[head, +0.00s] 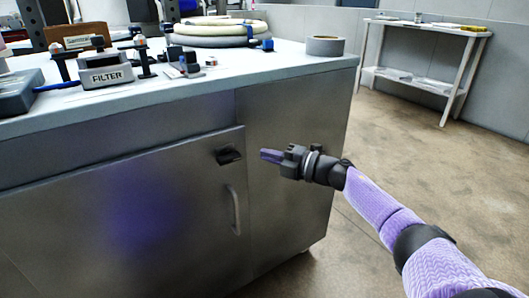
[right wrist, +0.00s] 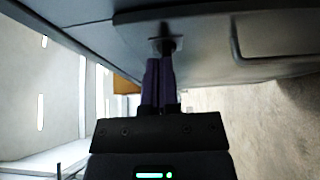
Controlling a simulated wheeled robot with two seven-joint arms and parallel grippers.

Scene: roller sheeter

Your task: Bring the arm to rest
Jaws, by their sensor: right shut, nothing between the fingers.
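My right gripper (head: 270,156) is shut and empty. It points left, in front of the grey metal cabinet (head: 130,220), a little right of a small black latch (head: 229,155) on the cabinet door. In the right wrist view its purple fingers (right wrist: 159,82) lie together, with the dark latch (right wrist: 166,45) just beyond their tips. I cannot tell whether the tips touch it. My right arm reaches in from the lower right. The left gripper is not in view.
The cabinet top holds a grey FILTER box (head: 106,72), coiled hoses (head: 215,30) and a roll of tape (head: 325,45). A vertical handle (head: 233,210) is on the door below the latch. A white side table (head: 425,28) stands at the back right. Floor between is clear.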

